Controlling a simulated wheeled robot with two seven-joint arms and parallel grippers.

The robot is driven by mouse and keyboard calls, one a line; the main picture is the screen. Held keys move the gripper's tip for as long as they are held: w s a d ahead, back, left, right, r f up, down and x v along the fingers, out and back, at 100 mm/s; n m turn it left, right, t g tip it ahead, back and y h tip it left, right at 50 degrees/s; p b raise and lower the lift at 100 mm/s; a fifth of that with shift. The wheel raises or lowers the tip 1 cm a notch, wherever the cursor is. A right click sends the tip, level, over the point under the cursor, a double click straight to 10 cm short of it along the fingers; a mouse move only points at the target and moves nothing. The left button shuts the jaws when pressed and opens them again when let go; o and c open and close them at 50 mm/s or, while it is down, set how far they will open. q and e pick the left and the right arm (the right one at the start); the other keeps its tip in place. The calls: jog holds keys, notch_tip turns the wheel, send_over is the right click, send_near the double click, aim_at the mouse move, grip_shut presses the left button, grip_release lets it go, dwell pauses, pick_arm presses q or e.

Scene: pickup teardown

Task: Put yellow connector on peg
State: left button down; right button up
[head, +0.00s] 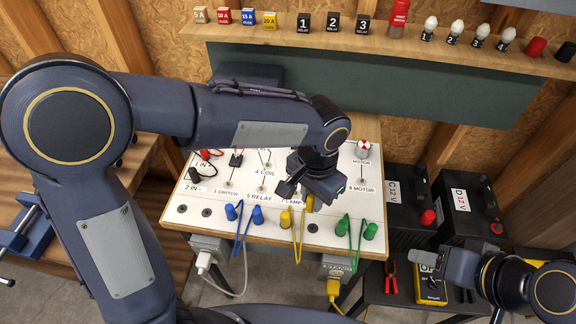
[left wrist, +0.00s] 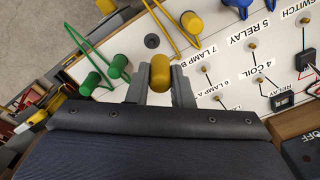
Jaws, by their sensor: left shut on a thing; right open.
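My left gripper (head: 298,190) is over the white board (head: 330,238), near the lamp labels. It is shut on a yellow connector (left wrist: 160,72), which shows between the fingers in the left wrist view. A second yellow connector (head: 285,218) stands at the board's front, with yellow wire hanging nearby. Small brass pegs stand by the labels; the 7 LAMP B peg (left wrist: 205,70) is apart from the held connector. The arm hides the lamp area in the head view. My right gripper (head: 447,264) is open at the lower right, by a yellow meter (head: 431,290).
Blue connectors (head: 257,215) and green connectors (head: 370,231) stand on either side at the board's front. A dark socket (left wrist: 152,41) is just beyond the left fingertips. Black batteries (head: 470,205) stand at the right. A shelf (head: 300,37) with fuses, relays and bulbs runs behind.

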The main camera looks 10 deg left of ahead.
pick_arm(q)
jog(key=shift+s+d+f, duration=0.4)
jog(key=shift+d+f, duration=0.15)
jog(key=b, duration=0.4)
send_over(314, 226)
jog(key=shift+a+f, duration=0.1)
jog(key=shift+f, duration=2.25)
jog(key=shift+f+b, duration=0.75)
jog(key=shift+f, duration=0.1)
jog(key=c, duration=1.2)
grip_release()
jog(key=shift+r, duration=0.15)
